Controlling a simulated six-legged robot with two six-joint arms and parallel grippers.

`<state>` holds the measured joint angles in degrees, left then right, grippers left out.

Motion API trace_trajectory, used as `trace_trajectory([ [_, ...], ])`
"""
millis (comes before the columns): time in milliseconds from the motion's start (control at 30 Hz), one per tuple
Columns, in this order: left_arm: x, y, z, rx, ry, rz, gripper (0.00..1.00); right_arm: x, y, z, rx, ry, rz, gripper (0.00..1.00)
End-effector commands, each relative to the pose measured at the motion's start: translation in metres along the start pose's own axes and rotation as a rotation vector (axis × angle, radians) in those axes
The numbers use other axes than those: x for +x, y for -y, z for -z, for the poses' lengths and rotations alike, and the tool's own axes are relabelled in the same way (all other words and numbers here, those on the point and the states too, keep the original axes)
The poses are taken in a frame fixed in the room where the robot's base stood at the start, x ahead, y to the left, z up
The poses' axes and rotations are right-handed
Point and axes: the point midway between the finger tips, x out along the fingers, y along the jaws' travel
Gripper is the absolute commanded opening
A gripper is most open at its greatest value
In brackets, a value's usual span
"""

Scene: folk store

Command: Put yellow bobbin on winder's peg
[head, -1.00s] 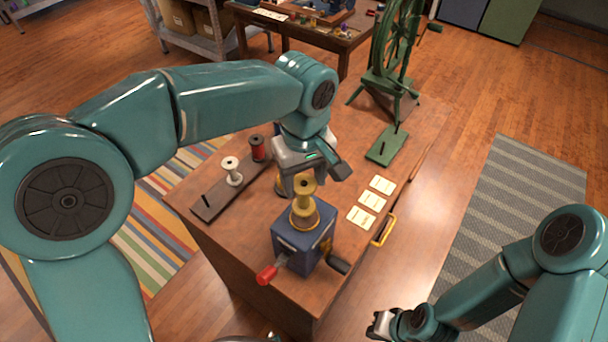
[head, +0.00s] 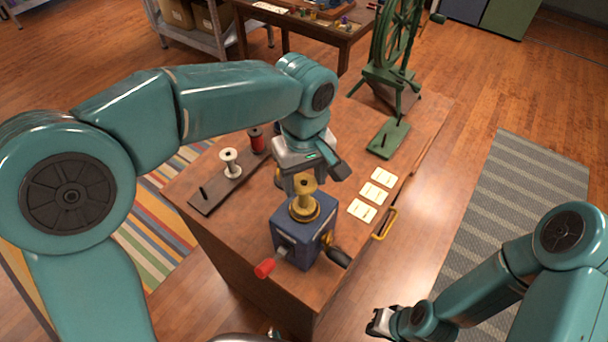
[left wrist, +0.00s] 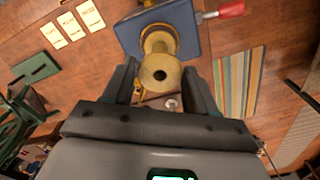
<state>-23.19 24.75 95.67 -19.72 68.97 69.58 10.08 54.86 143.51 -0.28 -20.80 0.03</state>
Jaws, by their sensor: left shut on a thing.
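The yellow bobbin (head: 304,197) stands upright over the top of the blue winder (head: 293,237). My left gripper (head: 305,187) is shut on it; the two fingers flank it in the left wrist view (left wrist: 160,88). There the bobbin (left wrist: 160,73) shows its end with a dark hole, and the winder (left wrist: 183,22) lies beyond it. The bobbin hides the peg, and I cannot tell whether its lower flange rests on the winder. My right gripper (head: 380,323) is low in the head view, away from the table, too small to read.
A dark rack (head: 215,190) holds a white spool (head: 230,163) and a red spool (head: 256,141). Pale cards (head: 372,194) lie right of the winder. A green spinning wheel (head: 393,55) stands at the back. The winder's red handle (head: 265,268) sticks out in front.

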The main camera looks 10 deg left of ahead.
Motion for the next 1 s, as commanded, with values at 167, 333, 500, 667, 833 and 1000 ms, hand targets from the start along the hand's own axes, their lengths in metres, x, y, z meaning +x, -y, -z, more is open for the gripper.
trace_trajectory([
  [167,0.0,0.0,0.0,0.0,0.0,0.0,0.87,0.0,0.0,0.0,0.0,0.0,0.0,0.0],
  [333,0.0,0.0,0.0,0.0,0.0,0.0,0.87,0.0,0.0,0.0,0.0,0.0,0.0,0.0],
  [500,-0.005,0.0,0.0,0.0,-0.001,-0.001,0.87,0.0,0.0,0.0,0.0,0.0,0.0,0.0],
  [667,-0.033,-0.001,0.0,-0.001,-0.002,-0.006,0.87,0.0,0.0,0.0,0.0,0.0,0.0,0.0],
  [833,-0.08,-0.001,0.0,0.001,-0.003,-0.006,0.87,-0.003,0.001,0.0,0.0,0.0,0.0,0.0],
  [1000,-0.124,-0.002,0.0,0.0,-0.002,-0.004,0.87,-0.008,0.003,0.0,0.0,0.0,0.0,0.0],
])
